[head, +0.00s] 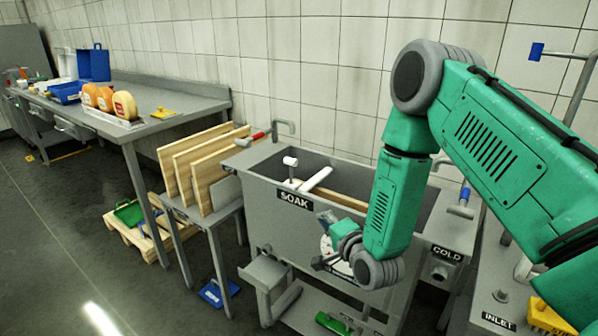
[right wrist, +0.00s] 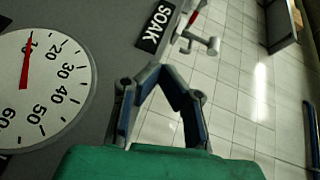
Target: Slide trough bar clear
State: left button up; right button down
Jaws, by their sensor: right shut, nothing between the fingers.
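The grey trough (head: 262,188) labelled SOAK stands at the centre of the head view. A white bar (head: 316,179) lies slanted across its open top, near a short white-ended handle (head: 290,161). A tan strip (head: 345,201) shows inside, partly hidden by my right arm. My right gripper (head: 330,247) is shut and empty, in front of the trough's front face, low and right of the label. In the right wrist view its dark fingers (right wrist: 158,72) meet at the tips, beside a dial (right wrist: 45,85). My left gripper is out of view.
Wooden boards (head: 200,165) stand on a rack left of the trough. A COLD valve (head: 440,265) sits at right. Floor at lower left is mostly open.

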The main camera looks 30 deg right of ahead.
jog(key=w+d+r, duration=0.1)
jog(key=w, duration=0.2)
jog(key=w+d+r+m+t, duration=0.1)
jog(key=w+r, duration=0.1)
jog(key=w, duration=0.2)
jog(key=w+d+r+m, duration=0.1)
jog(key=w+d, duration=0.1)
jog(key=w, duration=0.2)
jog(key=shift+d+r+t+h, duration=0.1)
jog(key=shift+r+t+h, duration=0.05)
jog(key=shift+t+h, duration=0.2)
jog(key=w+a, duration=0.2)
jog(key=w, duration=0.1)
jog(key=shift+w+a+r, duration=0.1)
jog(key=shift+w+a, duration=0.2)
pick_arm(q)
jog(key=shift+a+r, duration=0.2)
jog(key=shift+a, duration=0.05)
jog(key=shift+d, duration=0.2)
pick_arm(e)
jog(key=shift+d, duration=0.25)
